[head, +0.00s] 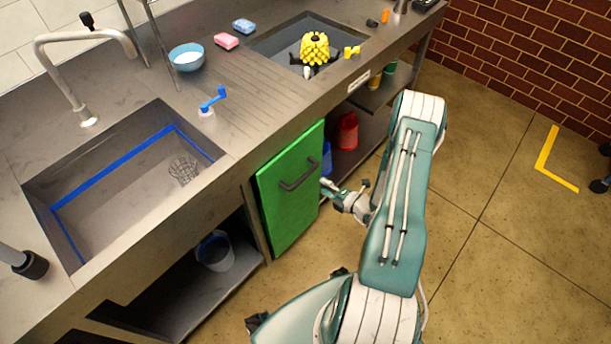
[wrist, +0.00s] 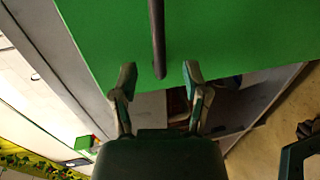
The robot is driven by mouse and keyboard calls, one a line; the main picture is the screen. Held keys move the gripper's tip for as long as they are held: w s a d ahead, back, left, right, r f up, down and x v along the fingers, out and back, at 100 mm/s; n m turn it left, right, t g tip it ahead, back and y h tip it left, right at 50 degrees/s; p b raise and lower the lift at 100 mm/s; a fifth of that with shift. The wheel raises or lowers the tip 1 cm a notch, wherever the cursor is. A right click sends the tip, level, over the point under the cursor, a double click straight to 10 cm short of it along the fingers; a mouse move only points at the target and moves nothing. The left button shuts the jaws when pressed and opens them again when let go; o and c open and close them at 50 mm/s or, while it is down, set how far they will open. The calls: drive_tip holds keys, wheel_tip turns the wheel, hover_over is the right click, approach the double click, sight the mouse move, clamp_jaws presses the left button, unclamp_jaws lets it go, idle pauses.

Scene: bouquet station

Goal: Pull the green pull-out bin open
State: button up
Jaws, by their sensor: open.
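The green pull-out bin (head: 285,215) has a flat green front under the counter edge, with a dark bar handle (head: 300,173) near its top. The front sits about in line with the counter's front. My gripper (head: 328,190) is open, just to the right of the handle in the head view. In the wrist view the green front (wrist: 225,35) fills the top, and the handle (wrist: 158,35) runs down to between the spread fingertips of my gripper (wrist: 160,74). The fingers are not closed on it; I cannot tell the exact depth gap.
A large sink (head: 120,185) and a faucet (head: 85,75) are at the left. A grey bucket (head: 215,252) stands on the lower shelf left of the bin, and a red container (head: 347,132) stands on the shelf right of it. The floor (head: 490,260) at the right is largely clear.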

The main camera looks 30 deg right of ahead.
sight(306, 176)
drive_tip(key=x, duration=0.8)
drive_tip(key=shift+w+a, duration=0.15)
drive_tip(key=shift+w, duration=0.2)
clamp_jaws()
